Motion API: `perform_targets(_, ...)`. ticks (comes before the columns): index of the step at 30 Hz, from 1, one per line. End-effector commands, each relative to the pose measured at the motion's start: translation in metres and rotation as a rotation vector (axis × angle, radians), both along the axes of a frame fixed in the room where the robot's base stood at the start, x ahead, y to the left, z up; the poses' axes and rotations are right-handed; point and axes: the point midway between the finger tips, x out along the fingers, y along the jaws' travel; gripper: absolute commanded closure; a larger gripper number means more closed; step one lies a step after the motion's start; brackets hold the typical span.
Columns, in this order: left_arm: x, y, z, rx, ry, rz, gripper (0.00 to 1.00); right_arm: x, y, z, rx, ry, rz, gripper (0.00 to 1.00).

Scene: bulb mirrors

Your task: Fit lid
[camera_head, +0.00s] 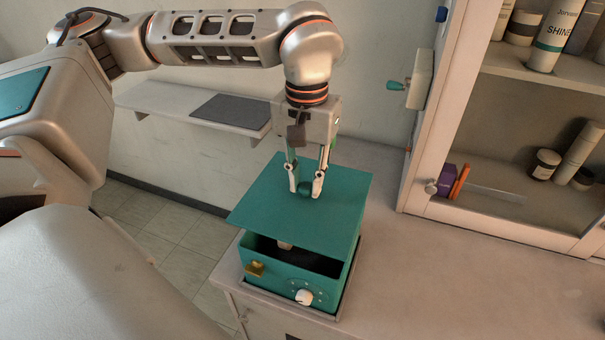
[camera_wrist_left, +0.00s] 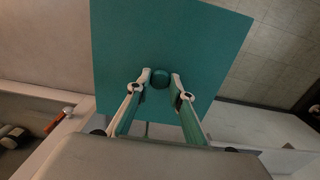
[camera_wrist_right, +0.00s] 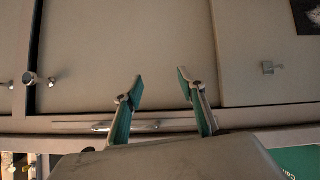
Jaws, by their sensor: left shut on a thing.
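The flat teal lid (camera_head: 320,212) is held above the teal box (camera_head: 325,285), whose dark inside shows under the lid's front edge. The lid looks tilted and shifted back relative to the box. My left gripper (camera_head: 306,190) is shut on the lid's round knob, pointing down. The lid (camera_wrist_left: 165,35) and the knob (camera_wrist_left: 160,78) between the fingers (camera_wrist_left: 160,85) also show in the left wrist view. The box front has a white dial (camera_head: 304,297) and a brass latch (camera_head: 255,268). My right gripper (camera_wrist_right: 160,85) is open and empty, facing cabinet fronts in the right wrist view.
The box stands in a shallow tray at the counter's left end. The counter (camera_head: 460,290) to its right is clear. A shelf cabinet with bottles and jars stands at the right. A wall shelf (camera_head: 180,103) with a dark mat (camera_head: 232,110) lies behind. A switch box (camera_head: 419,78) hangs on the wall.

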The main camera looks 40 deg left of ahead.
Motion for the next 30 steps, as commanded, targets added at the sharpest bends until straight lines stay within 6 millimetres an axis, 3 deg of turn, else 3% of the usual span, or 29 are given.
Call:
perform_targets(15, 0.0, 0.0, 0.002, 0.001, 0.001, 0.0, 1.0, -0.001, -0.004, 0.004, -0.008, 0.007, -0.003, 0.6)
perform_targets(21, 0.0, 0.0, -0.016, 0.0, -0.001, 0.0, 1.0, -0.003, -0.003, -0.01, -0.004, 0.011, -0.004, 0.6)
perform_targets(30, 0.0, 0.0, -0.044, 0.001, 0.001, 0.0, 1.0, 0.006, 0.015, -0.001, 0.024, -0.033, 0.019, 0.6)
